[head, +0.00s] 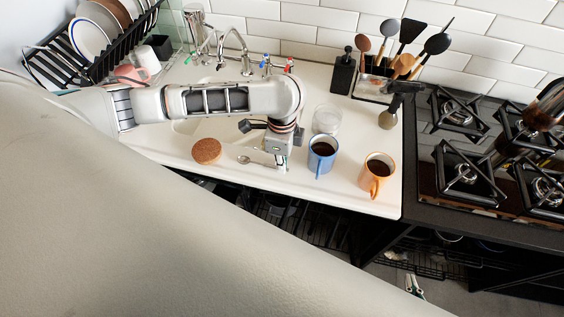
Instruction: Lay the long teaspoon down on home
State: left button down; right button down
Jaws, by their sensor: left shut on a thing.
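The long teaspoon (244,159) is a thin metal spoon low over or on the white sink top (340,198). Its bowl points left and its handle runs right to my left gripper (281,163). That gripper points down and is shut on the spoon's handle. I cannot tell whether the spoon touches the surface. No spot marked as home can be made out. A small white, green and black piece, perhaps my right gripper (413,287), shows low beside my body; its jaws cannot be made out.
A round cork piece (206,151) lies left of the spoon. A blue mug (322,155) and an orange mug (376,175), both with dark liquid, stand to the right. A clear glass (326,119) is behind the blue mug. The gas hob (463,172) is farther right.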

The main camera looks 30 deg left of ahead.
pick_arm(q)
jog(key=shift+f, duration=0.15)
jog(key=c, duration=2.2)
grip_release()
jog(key=shift+r, duration=6.2)
